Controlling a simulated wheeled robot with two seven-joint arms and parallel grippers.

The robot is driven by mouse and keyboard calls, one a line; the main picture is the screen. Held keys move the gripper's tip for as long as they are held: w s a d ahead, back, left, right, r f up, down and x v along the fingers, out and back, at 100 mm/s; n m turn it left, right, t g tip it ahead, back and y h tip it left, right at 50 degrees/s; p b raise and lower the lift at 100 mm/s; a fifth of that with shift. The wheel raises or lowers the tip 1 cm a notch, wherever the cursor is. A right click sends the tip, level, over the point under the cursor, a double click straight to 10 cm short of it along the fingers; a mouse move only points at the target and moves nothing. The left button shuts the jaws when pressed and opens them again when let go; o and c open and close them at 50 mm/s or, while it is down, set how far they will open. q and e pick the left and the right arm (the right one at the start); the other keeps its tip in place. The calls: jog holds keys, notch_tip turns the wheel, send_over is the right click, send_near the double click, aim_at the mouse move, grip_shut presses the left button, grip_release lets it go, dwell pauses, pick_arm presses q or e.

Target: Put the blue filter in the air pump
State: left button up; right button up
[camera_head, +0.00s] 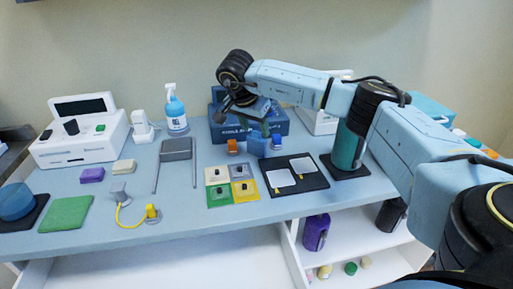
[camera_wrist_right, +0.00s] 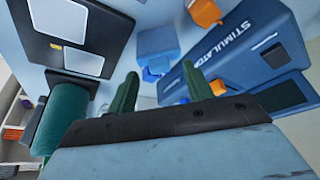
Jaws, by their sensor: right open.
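A blue block (camera_head: 256,146), which looks like the blue filter, stands on the table in front of the blue stimulator box (camera_head: 286,124). In the right wrist view the blue block (camera_wrist_right: 157,40) lies beyond my fingertips, apart from them. My right gripper (camera_head: 262,130) is above and just behind the block, in front of the stimulator box, with its two green fingers (camera_wrist_right: 160,88) spread and nothing between them. I cannot tell which device is the air pump. My left gripper is not in view.
A four-coloured board (camera_head: 220,196) and a black tray (camera_head: 312,186) with white pads lie in front. A teal cylinder (camera_head: 346,146) stands right, under my arm. A white device (camera_head: 82,150) and spray bottle (camera_head: 175,112) are left.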

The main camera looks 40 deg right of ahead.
jog(key=shift+d+f, duration=0.25)
jog(key=shift+f, duration=0.45)
jog(key=shift+w, duration=0.1)
grip_shut()
